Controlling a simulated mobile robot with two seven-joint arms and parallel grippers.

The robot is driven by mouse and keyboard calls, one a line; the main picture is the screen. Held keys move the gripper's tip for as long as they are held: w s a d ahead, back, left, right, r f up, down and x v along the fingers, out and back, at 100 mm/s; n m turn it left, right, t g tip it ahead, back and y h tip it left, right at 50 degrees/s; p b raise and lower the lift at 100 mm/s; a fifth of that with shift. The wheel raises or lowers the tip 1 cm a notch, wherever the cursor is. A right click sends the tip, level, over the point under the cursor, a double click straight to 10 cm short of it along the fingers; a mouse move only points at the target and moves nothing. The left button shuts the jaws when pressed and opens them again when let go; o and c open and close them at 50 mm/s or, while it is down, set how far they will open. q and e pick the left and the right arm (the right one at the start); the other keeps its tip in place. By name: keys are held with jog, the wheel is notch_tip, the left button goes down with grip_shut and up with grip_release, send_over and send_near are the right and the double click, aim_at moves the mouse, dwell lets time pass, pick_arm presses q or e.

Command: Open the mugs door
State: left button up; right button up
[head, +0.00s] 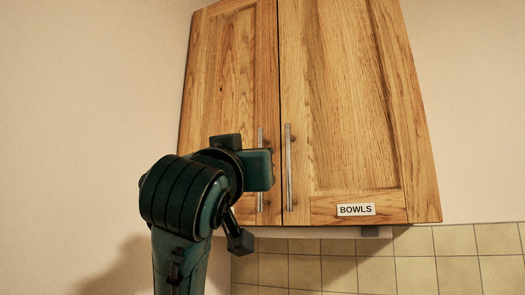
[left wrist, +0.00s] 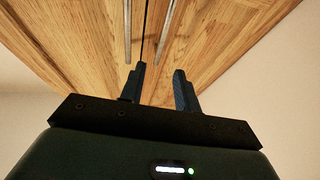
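The wooden cabinet has two shut doors. The right door (head: 345,100) carries a BOWLS label (head: 356,210) and a vertical metal handle (head: 289,165). The left door (head: 222,75) shows no readable label; my left arm covers its lower part, and it is likely the mugs door. Its handle (head: 260,140) is partly hidden behind my left gripper (head: 262,168). In the left wrist view, the fingers of my left gripper (left wrist: 159,72) are apart, with a metal handle (left wrist: 167,35) ahead between them. I cannot tell whether they touch it. My right gripper is not in view.
The other metal handle (left wrist: 127,30) is close by, across the narrow seam between the doors. A tiled wall (head: 430,260) lies below the cabinet. A plain wall (head: 90,120) is at the left.

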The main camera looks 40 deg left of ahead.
pick_arm(q)
jog(key=p+x, duration=0.4)
jog(key=x, duration=0.7)
jog(key=shift+w+a, duration=0.2)
jog(key=shift+w, duration=0.1)
grip_shut()
